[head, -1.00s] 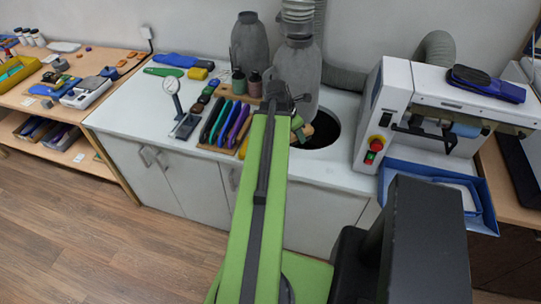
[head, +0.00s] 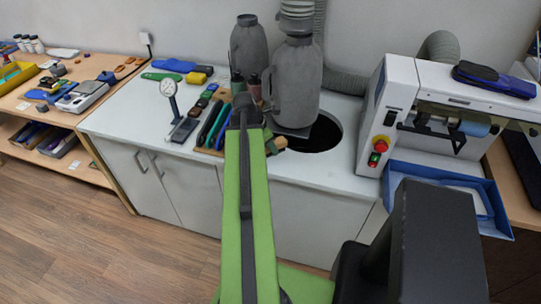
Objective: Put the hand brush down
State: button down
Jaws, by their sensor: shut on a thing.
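My gripper (head: 245,108) is at the far end of my green arm, over the white worktop near the back. The arm hides most of the jaws. A tan and dark piece (head: 278,144), seemingly part of the hand brush, shows just right of the arm end, beside the dark round opening in the worktop. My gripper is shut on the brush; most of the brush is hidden. I cannot tell whether it touches the worktop.
The round opening (head: 322,133) and a white machine (head: 400,90) are to the right. The worktop's left front (head: 130,120) is clear.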

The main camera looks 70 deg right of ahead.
notch_tip(320, 180, down, 4)
jog(key=b, duration=0.3)
jog(key=shift+f+b, duration=0.15)
jog(key=shift+b, duration=0.2)
jog(key=shift+r, duration=0.25)
jog(key=shift+f, duration=0.2)
jog(key=c, duration=0.9)
grip_release()
jog(key=shift+r, duration=0.1)
jog(key=p+v, duration=1.1)
jog(key=shift+s+d+r, duration=0.1)
jog(key=shift+r, duration=0.2)
jog(key=shift+a+r+p, duration=0.25)
jog(key=shift+r+p, duration=0.1)
jog(key=shift+p, duration=0.05)
jog(key=shift+f, duration=0.1)
